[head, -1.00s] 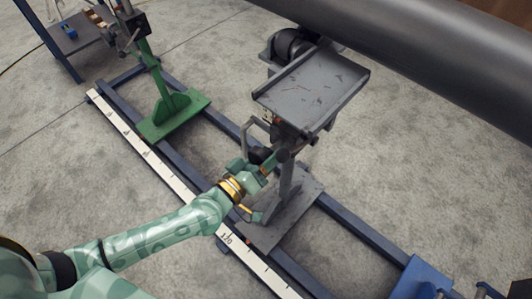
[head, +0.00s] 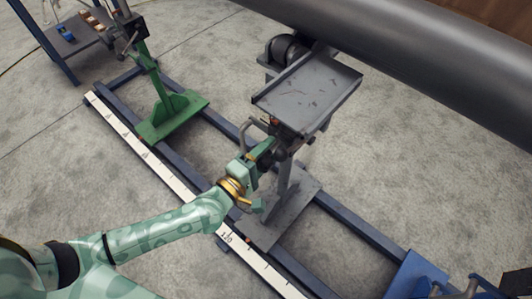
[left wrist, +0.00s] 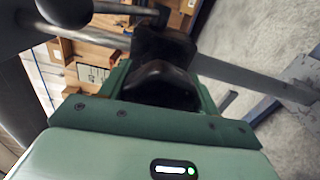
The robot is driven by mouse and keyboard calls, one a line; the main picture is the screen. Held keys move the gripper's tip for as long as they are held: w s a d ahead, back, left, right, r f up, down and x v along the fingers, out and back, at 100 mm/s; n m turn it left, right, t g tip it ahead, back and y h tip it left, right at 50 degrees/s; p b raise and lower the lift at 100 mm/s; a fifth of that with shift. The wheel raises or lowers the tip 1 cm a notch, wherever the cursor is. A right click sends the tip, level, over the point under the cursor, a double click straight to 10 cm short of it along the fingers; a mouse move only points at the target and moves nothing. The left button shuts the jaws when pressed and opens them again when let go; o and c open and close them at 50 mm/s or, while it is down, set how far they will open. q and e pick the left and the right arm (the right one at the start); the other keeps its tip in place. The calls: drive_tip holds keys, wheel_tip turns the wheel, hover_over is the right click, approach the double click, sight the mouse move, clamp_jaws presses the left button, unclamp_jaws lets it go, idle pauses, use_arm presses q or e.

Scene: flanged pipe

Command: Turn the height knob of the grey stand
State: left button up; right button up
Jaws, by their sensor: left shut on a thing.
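The grey stand (head: 310,92) has a flat, scratched top tray and stands upright on a grey base plate (head: 272,232) across the blue rails. My left gripper (head: 268,153) is at the side of the stand, just under the tray, at the height knob. It is shut on the knob; the fingers and wrist largely hide the knob in the head view. In the left wrist view, dark parts (left wrist: 162,82) sit between the green sides of my gripper, and the knob's outline is hard to make out. My right gripper is not in view.
A large grey pipe (head: 420,60) runs close behind the tray. A bent grey handle (head: 246,132) is beside my gripper. A green stand (head: 165,105) stands further left on the rails. A white scale strip (head: 165,174) runs along the near rail. Blue part (head: 415,275) at lower right.

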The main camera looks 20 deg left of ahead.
use_arm(q)
drive_tip(key=shift+f+n, duration=0.1)
drive_tip(key=shift+n, duration=0.5)
drive_tip(key=o, duration=1)
drive_tip(key=shift+a, duration=0.1)
drive_tip(key=shift+s, duration=0.1)
drive_tip(key=shift+s+a, duration=0.1)
drive_tip(key=shift+s, duration=0.2)
drive_tip(key=p+v, duration=0.4)
drive_tip(key=v, duration=1.1)
drive_tip(key=shift+s+a, duration=0.1)
drive_tip(key=shift+s, duration=0.15)
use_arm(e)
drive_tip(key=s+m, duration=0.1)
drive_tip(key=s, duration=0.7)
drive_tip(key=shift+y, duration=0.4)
